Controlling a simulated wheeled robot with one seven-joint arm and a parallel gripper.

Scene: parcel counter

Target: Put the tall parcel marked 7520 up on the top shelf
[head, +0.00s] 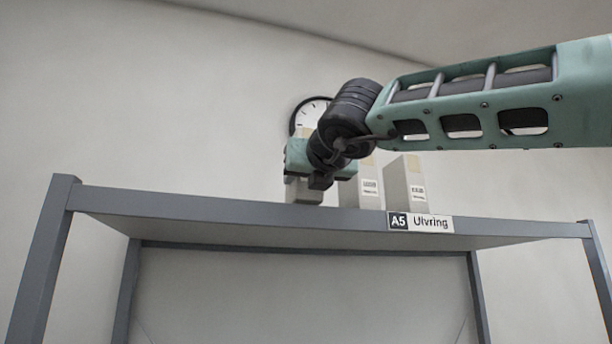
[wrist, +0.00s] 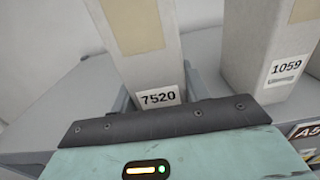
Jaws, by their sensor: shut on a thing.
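The tall parcel marked 7520 (wrist: 140,45) is a pale grey box with a tan tape strip and a white number label. My gripper (wrist: 157,92) is shut on it low down, with a finger at each side, near the label. In the head view my gripper (head: 305,174) is above the front edge of the top shelf (head: 250,217), left of its middle. The parcel's pale lower part (head: 303,193) shows beneath my gripper there. The parcel looks upright. Its base is hidden, so I cannot tell whether it touches the shelf.
Parcel 1059 (wrist: 266,60) stands on the shelf just right of the held parcel. Another similar parcel (head: 404,185) stands farther right. An A5 Ulvring sign (head: 420,222) is on the shelf edge. A clock (head: 308,113) hangs behind. The shelf's left part looks free.

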